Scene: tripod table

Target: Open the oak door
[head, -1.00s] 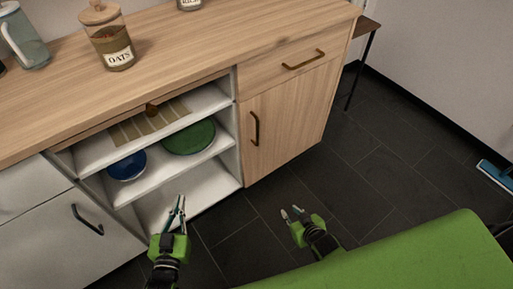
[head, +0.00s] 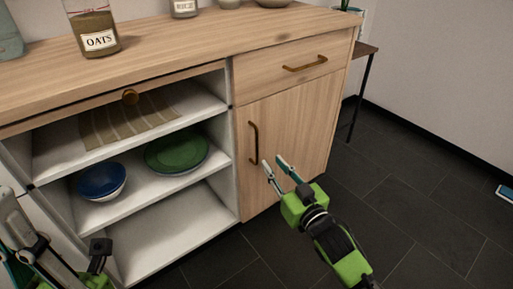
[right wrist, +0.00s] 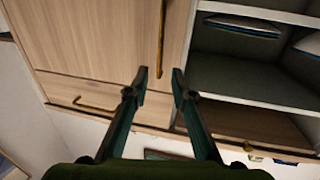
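The oak door (head: 288,120) is shut on the right side of the cabinet, below a drawer. Its upright brass handle (head: 253,142) is near the door's left edge; in the right wrist view, upside down, the handle (right wrist: 161,38) lines up with the gap between my fingers. My right gripper (head: 276,165) is open and empty, just right of the handle and in front of the door; I see no contact. It also shows in the right wrist view (right wrist: 159,80). My left gripper is partly in view at the lower left, its fingertips unclear.
Left of the door are open shelves (head: 195,202) with a blue bowl (head: 102,182) and a green plate (head: 177,153). A drawer handle (head: 305,63) juts out above the door.

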